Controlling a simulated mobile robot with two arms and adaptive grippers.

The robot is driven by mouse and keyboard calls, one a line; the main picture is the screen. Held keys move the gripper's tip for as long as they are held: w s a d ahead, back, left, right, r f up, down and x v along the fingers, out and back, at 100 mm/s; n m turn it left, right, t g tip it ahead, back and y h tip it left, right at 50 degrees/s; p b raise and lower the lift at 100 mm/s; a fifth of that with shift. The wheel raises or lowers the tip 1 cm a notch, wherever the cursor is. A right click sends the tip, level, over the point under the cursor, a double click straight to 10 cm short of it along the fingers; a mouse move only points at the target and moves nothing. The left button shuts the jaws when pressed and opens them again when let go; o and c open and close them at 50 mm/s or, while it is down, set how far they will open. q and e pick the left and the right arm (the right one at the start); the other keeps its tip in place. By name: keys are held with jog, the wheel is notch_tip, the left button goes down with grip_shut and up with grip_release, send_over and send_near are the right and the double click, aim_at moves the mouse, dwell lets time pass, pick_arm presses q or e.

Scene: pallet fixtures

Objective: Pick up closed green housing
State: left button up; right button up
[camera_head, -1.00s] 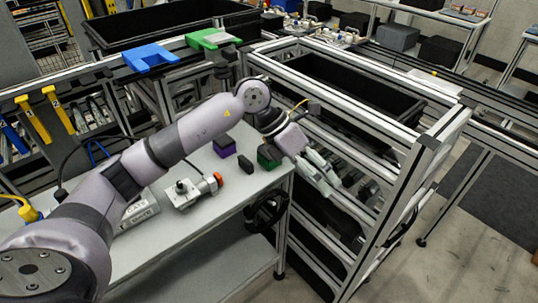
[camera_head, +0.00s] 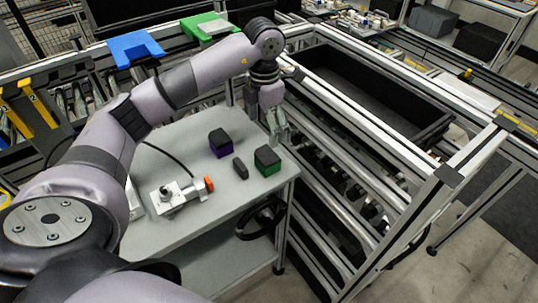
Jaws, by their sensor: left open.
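The closed green housing (camera_head: 267,162) is a small box with a dark top and a green lower part. It stands on the grey table (camera_head: 225,200) near its right edge. My left gripper (camera_head: 279,141) points down just behind and above the housing. Its fingers are open and appear empty. I cannot tell the exact gap between the fingers and the housing. My right gripper is not in view.
A purple housing with a dark top (camera_head: 220,143) and a small dark block (camera_head: 240,168) stand left of the green housing. A metal clamp device with an orange knob (camera_head: 182,194) sits further left. An aluminium rack (camera_head: 345,165) borders the table's right side.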

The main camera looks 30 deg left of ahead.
pick_arm(q)
jog(key=p, duration=0.2)
send_over(267, 154)
jog(key=s, duration=0.1)
notch_tip(267, 154, down, 6)
jog(key=shift+s+d+r, duration=0.1)
jog(key=shift+r, duration=0.1)
notch_tip(267, 154, down, 3)
jog(key=shift+r, duration=0.15)
jog(key=shift+w+f+p, duration=0.2)
jog(key=shift+p, duration=0.1)
jog(key=f+p, duration=0.1)
jog(key=f, duration=0.1)
jog(key=w+f+p, duration=0.1)
jog(key=f, duration=0.1)
jog(key=shift+f, duration=0.5)
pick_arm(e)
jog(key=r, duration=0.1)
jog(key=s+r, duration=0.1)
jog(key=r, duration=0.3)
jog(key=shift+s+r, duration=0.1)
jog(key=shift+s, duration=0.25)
pick_arm(q)
jog(key=shift+c, duration=0.3)
jog(key=c, duration=1.3)
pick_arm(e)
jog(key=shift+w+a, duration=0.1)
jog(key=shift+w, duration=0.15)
